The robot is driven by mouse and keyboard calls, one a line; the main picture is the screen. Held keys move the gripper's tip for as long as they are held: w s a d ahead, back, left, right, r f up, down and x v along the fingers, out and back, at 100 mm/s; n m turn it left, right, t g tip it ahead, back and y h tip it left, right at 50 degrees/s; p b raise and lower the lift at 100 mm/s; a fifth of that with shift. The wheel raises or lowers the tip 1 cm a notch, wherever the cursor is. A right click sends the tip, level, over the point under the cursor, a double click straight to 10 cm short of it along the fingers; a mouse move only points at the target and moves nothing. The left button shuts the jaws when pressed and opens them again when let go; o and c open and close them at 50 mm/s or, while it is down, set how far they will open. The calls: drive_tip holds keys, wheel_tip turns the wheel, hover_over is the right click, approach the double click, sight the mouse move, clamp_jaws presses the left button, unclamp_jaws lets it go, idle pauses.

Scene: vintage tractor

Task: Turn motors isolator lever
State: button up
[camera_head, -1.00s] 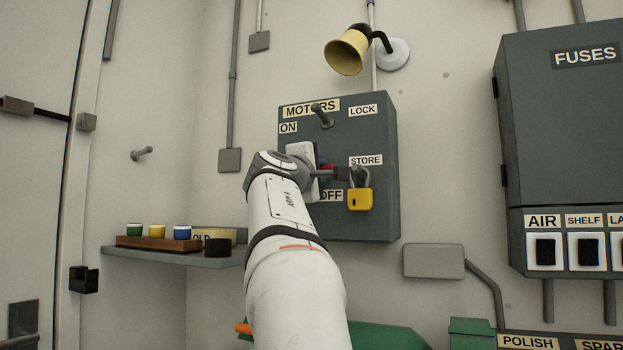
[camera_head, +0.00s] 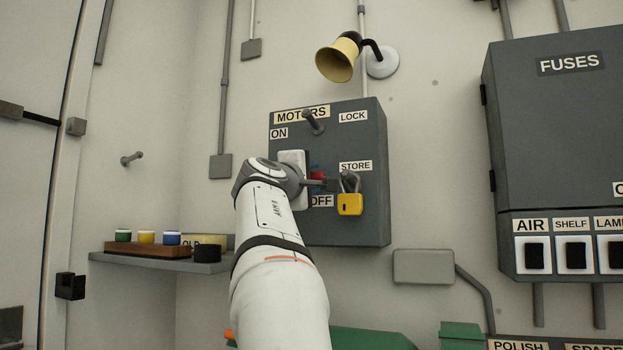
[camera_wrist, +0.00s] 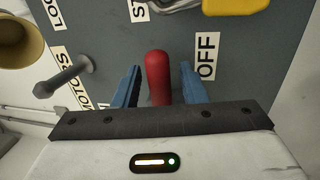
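The grey motors isolator box (camera_head: 372,230) is on the wall, with ON at its upper left and OFF below. Its red lever (camera_head: 318,176) shows partly behind my gripper (camera_head: 316,183), just above the OFF label (camera_head: 321,201). In the wrist view the red lever (camera_wrist: 158,72) stands between the two blue fingers of my gripper (camera_wrist: 159,80), with a gap on each side. The gripper is open around the lever and not clamped on it. The lever's base is partly hidden.
A yellow padlock (camera_head: 350,204) hangs under the STORE label, close right of my gripper. A grey peg (camera_head: 313,122) sticks out near the MOTORS label. A brass horn (camera_head: 336,61) is above the box. A shelf (camera_head: 165,261) with several coloured pots is at the left.

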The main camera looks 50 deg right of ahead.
drive_tip(key=shift+a+f, duration=0.1)
drive_tip(key=shift+a, duration=0.05)
drive_tip(key=b+v, duration=0.1)
drive_tip(key=v, duration=0.6)
drive_tip(key=shift+s, duration=0.15)
drive_tip(key=shift+a, duration=0.15)
